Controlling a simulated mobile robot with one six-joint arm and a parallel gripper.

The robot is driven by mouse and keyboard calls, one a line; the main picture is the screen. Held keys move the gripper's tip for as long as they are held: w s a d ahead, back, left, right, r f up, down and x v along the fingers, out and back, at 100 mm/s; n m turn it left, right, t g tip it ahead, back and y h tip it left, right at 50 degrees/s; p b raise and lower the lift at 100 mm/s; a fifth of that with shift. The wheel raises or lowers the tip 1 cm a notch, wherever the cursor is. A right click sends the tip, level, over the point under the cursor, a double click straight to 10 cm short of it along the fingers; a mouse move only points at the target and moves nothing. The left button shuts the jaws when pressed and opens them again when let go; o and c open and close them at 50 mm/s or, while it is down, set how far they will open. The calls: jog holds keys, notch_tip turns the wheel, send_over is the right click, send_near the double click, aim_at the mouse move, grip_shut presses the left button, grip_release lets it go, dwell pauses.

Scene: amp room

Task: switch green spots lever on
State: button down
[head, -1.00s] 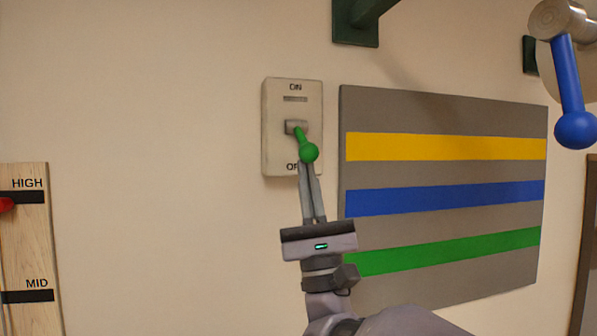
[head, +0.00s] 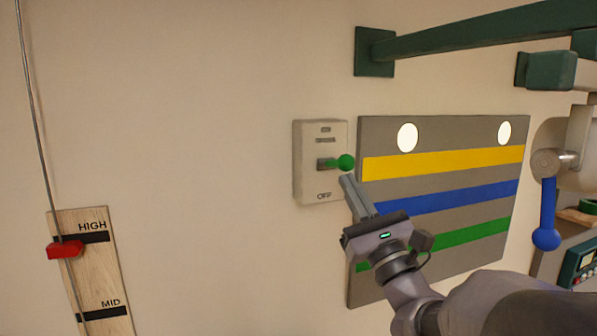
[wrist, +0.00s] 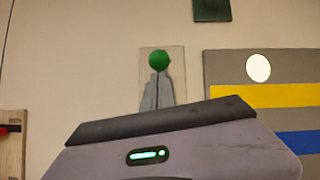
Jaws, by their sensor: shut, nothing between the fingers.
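The green-knobbed lever (head: 346,162) sticks out of a pale switch plate (head: 306,165) on the wall, marked OFF at the bottom. The lever points outward and slightly up from its slot. My gripper (head: 347,180) is shut and empty, with its fingertips just below the green knob. In the head view a small gap seems to show between them; contact is unclear. In the wrist view the green knob (wrist: 158,60) appears just above the fingertips (wrist: 158,78), which hide the lower plate. Two white spots (head: 407,137) (head: 504,132) show on the striped grey board (head: 440,122).
A wooden HIGH/MID panel (head: 85,260) with a red slider (head: 65,249) is at left. A blue-knobbed lever (head: 546,205) hangs at right. A green bracket (head: 480,30) juts out above.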

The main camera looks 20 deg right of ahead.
aim_at(353, 164)
notch_tip(353, 164, up, 4)
jog(key=shift+d+r+p, duration=0.1)
jog(key=shift+d+p, duration=0.05)
jog(key=shift+p, duration=0.65)
jog(key=shift+s+d+r, duration=0.1)
jog(key=shift+s+r, duration=0.05)
jog(key=shift+r, duration=0.35)
jog(key=shift+r, duration=0.15)
